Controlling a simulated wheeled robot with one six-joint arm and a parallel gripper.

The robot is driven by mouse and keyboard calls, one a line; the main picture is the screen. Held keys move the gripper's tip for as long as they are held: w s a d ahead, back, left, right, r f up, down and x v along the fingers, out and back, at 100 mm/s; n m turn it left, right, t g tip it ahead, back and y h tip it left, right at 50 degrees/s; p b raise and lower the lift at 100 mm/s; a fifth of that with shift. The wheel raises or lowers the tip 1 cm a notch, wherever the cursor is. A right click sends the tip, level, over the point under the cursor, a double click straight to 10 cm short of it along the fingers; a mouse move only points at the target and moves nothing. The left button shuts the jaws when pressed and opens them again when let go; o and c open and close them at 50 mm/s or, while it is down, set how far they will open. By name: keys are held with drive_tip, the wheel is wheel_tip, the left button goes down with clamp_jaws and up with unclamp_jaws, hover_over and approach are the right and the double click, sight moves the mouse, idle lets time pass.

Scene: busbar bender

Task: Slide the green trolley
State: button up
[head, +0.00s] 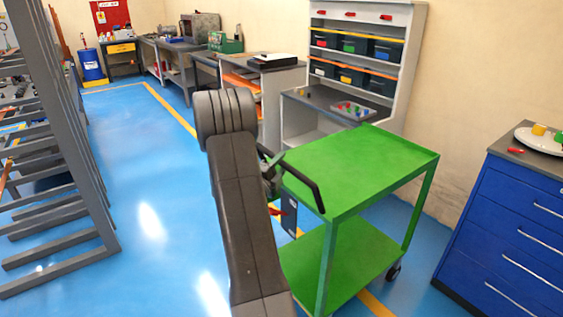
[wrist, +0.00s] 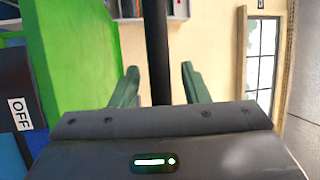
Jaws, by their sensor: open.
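The green trolley (head: 365,165) stands right of centre in the head view, with a flat top, a lower shelf and dark castors. Its black handle (head: 305,187) sticks out at the left end. My gripper (head: 271,172) is at that handle, partly hidden behind my arm. In the wrist view my gripper (wrist: 159,85) is open, with one finger on each side of the black handle bar (wrist: 155,45). Gaps show between the bar and both fingers. The trolley's green surface (wrist: 75,55) fills the left of that view.
A dark plate marked OFF (wrist: 18,110) with a red part is at the trolley's left end. A blue drawer cabinet (head: 505,215) stands to the right, a shelf unit with bins (head: 415,50) behind. A grey rack (head: 75,130) is at left. Blue floor (head: 145,180) lies clear between.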

drive_tip(key=shift+w+d, duration=0.2)
drive_tip(key=shift+w, duration=0.05)
clamp_jaws()
